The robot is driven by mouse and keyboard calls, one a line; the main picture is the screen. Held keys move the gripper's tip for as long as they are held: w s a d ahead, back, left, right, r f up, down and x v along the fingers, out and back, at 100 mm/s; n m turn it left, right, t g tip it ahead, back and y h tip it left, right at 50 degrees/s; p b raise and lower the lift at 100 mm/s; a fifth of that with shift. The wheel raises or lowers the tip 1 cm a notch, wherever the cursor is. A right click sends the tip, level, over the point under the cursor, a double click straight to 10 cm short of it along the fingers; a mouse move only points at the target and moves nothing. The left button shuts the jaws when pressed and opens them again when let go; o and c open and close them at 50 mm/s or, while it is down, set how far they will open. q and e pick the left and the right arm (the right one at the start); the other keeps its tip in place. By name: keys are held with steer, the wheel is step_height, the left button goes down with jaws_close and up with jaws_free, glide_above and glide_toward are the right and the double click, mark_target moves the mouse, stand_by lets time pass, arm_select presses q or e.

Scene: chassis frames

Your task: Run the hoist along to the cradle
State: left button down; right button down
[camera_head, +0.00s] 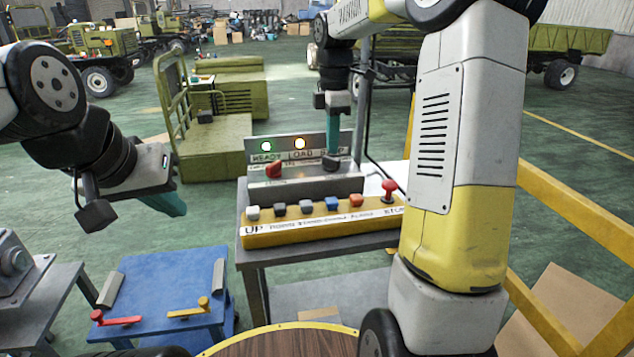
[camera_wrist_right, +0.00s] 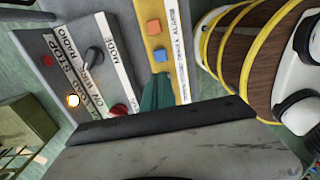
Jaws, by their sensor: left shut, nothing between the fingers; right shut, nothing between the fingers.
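The yellow control box (camera_head: 320,227) lies on a small grey table, with a row of coloured buttons. Its blue button (camera_head: 332,203) and orange button (camera_head: 357,200) also show in the right wrist view. A red mushroom knob (camera_head: 389,188) stands at its right end. Behind it is the grey console (camera_head: 305,186) with a red knob (camera_head: 273,170) and a dark selector knob (camera_wrist_right: 92,57). My right gripper (camera_head: 333,150) is shut and empty, pointing down over the console. My left gripper (camera_head: 176,206) is shut and empty, left of the table. I cannot identify the hoist.
A blue stand (camera_head: 150,275) with grey blocks and red and yellow levers is at lower left; whether it is the cradle is unclear. A yellow rail (camera_head: 575,205) runs along the right.

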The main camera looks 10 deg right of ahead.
mark_target(331, 199)
steer(key=shift+f, duration=0.1)
step_height(331, 199, down, 14)
steer(key=shift+r, duration=0.1)
stand_by(0.5)
